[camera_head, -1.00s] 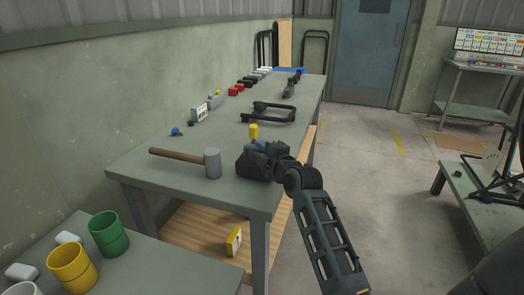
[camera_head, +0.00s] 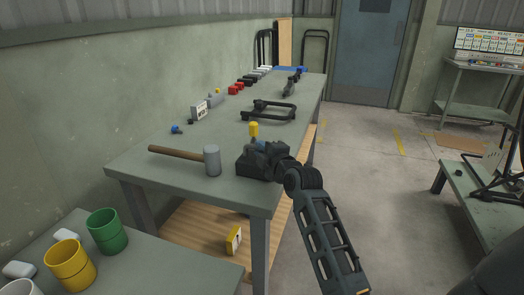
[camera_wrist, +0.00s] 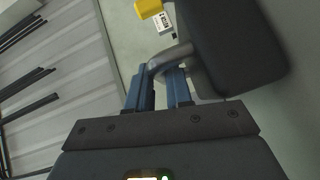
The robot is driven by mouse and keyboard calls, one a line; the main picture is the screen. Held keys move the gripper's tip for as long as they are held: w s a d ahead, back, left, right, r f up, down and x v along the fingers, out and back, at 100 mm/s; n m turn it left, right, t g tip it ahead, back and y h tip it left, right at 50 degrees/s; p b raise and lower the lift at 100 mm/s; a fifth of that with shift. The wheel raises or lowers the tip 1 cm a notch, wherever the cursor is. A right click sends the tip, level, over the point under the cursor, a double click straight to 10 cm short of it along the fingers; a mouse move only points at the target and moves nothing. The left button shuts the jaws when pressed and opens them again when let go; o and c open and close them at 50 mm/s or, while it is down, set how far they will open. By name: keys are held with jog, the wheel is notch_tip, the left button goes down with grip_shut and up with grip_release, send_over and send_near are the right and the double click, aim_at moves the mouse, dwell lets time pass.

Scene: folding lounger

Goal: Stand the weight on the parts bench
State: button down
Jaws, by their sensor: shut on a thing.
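The weight (camera_head: 250,163) is a dark block with a grey metal handle. It is at the near right corner of the long grey-green bench (camera_head: 190,188), beside the mallet's head. I cannot tell whether its base touches the top. My gripper (camera_head: 262,146) is shut on the handle. In the wrist view, the blue fingers of my gripper (camera_wrist: 160,88) close on the bent handle, and the dark body of the weight (camera_wrist: 238,45) fills the upper right. My gripper hides part of the weight in the head view.
A wooden-handled mallet (camera_head: 212,161) lies just left of the weight. A yellow item (camera_head: 254,130) stands close behind, and a dark frame (camera_head: 268,110) lies farther back. Small parts line the wall side. Green (camera_head: 106,230) and yellow (camera_head: 69,264) cups stand on a nearer table.

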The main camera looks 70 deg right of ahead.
jog(key=shift+r, duration=0.15)
jog(key=c, duration=1)
grip_release()
jog(key=shift+o, duration=0.3)
jog(key=shift+f, duration=0.35)
jog(key=b+v, duration=0.1)
jog(key=v, duration=0.5)
jog(key=shift+s+a+r, duration=0.1)
jog(key=shift+s+a, duration=0.15)
jog(key=shift+s+a+r, duration=0.25)
jog(key=shift+s+a, duration=0.1)
jog(key=shift+s, duration=0.1)
